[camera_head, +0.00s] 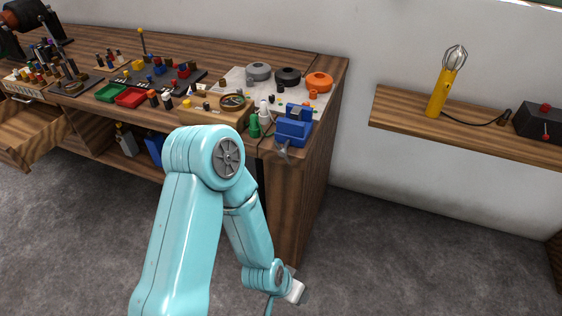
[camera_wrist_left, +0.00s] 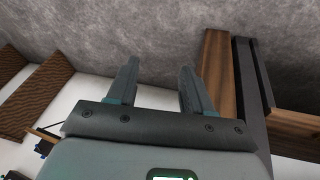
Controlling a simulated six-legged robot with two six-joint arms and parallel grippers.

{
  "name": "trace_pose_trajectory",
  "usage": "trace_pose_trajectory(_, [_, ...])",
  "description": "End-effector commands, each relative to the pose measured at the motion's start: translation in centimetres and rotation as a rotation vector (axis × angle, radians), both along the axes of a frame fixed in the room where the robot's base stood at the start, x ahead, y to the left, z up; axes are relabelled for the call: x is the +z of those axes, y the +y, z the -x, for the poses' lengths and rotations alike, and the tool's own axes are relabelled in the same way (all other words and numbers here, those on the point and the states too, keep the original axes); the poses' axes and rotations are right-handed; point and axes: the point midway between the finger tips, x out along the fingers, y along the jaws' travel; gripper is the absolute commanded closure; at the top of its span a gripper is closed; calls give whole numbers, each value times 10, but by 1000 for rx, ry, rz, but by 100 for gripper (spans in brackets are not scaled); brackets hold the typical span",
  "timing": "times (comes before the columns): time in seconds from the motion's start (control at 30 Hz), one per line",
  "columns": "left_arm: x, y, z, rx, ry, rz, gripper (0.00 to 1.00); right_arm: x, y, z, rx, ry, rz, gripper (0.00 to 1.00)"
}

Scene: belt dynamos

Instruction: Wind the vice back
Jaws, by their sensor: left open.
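The blue vice (camera_head: 292,131) is mounted at the front right corner of the wooden workbench. Its jaws point up, and a small grey screw and handle (camera_head: 283,154) show at its front, over the bench edge. I cannot tell how far its jaws stand apart. My left arm reaches in with its wrist low, below the vice and in front of the bench's right side. In the left wrist view my left gripper (camera_wrist_left: 158,75) is open, with nothing between its fingers. The vice does not clearly show there. My right gripper is out of view.
The bench top holds a round dial in a wooden box (camera_head: 233,101), a green bottle (camera_head: 254,126), coloured spools (camera_head: 287,76) and red and green trays (camera_head: 130,97). A wall shelf (camera_head: 400,110) with a yellow lamp (camera_head: 440,95) is at right. Open floor lies between.

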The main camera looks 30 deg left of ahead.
Motion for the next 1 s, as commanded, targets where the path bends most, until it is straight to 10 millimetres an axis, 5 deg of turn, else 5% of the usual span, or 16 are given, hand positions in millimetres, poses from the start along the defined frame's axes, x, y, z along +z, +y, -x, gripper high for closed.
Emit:
trace_pose_trajectory(0.27, [35, 41, -62, 49, -273, -127, 49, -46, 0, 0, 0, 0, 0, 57])
trace_pose_trajectory(0.5, [104, 89, -104, 175, -638, -249, 49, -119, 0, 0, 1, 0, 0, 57])
trace_pose_trajectory(0.63, [154, 113, -99, 278, -870, -282, 49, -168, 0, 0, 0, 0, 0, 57])
trace_pose_trajectory(0.8, [199, 133, -68, 389, -1108, -270, 49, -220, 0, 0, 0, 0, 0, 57])
trace_pose_trajectory(1.0, [220, 139, -48, 431, -1219, -248, 49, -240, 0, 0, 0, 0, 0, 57])
